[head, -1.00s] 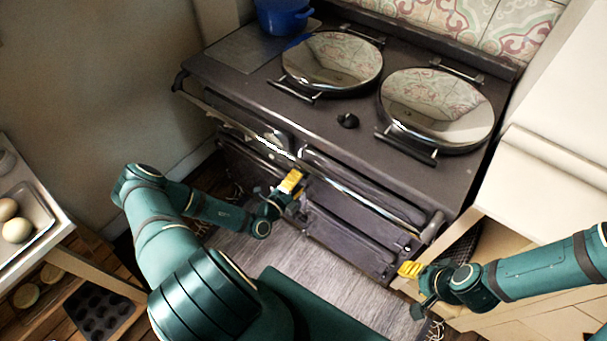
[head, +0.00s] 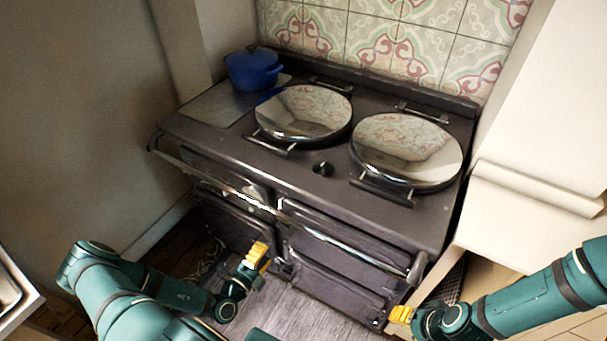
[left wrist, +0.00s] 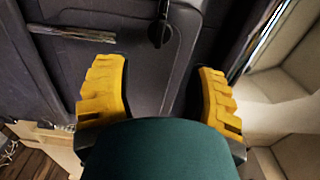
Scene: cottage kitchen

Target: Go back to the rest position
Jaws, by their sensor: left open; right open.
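My left gripper (head: 257,256) is open and empty in front of the stove's lower doors in the head view. Its two yellow fingers stand apart in the left wrist view (left wrist: 163,95), with a dark stove door behind them and nothing between them. My right gripper (head: 401,314) is at the lower right of the head view, near the stove's front right corner. It looks empty, and its fingers are small in the picture.
The dark range stove (head: 235,150) has two round shiny lids and a front rail (head: 330,238). A blue pot (head: 254,70) sits at its back left. A cream cabinet (head: 535,215) stands to the right. Grey floor (head: 300,310) is clear before the stove.

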